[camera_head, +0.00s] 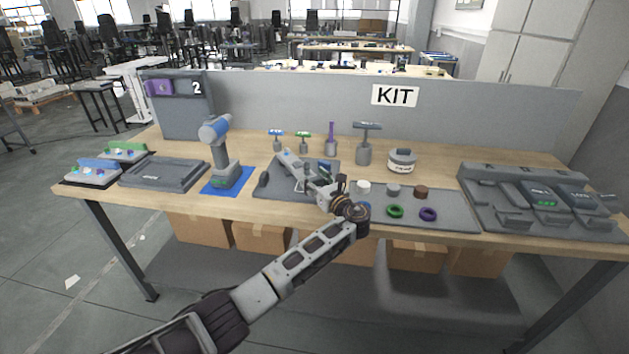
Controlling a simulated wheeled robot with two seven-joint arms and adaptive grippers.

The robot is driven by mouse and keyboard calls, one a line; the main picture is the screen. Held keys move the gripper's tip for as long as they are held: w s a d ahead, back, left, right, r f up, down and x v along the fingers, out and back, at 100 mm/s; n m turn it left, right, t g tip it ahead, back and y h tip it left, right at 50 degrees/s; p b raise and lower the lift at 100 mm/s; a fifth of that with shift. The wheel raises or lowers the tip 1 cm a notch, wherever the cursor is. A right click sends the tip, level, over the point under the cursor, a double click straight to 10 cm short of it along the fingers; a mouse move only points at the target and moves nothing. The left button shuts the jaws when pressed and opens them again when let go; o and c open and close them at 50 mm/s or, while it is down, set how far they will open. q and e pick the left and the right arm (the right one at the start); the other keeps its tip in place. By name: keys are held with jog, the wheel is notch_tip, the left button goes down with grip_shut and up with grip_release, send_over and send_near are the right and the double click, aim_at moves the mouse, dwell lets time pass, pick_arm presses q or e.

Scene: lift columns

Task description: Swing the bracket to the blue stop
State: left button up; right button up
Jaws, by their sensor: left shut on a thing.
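The bracket (290,160) is a light grey bar lying slantwise over a dark grey base plate (272,188) near the middle of the table. My left arm comes in from the lower left and bends at the wrist. My left gripper (314,186) is shut on the bracket near its front right end and hides part of it. A small block with blue on it (325,168), which looks like the blue stop, stands on the plate just right of the bracket. A gap seems to show between them, but contact is hard to judge. My right gripper is not in view.
Right of the plate lies a tray (455,215) with rings and round pieces. A grey fixture (540,205) stands far right, a blue-headed tool (220,155) on a blue mat left.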

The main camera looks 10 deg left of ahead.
pick_arm(q)
jog(key=o, duration=1.5)
jog(key=shift+c, duration=0.2)
jog(key=shift+v, duration=6)
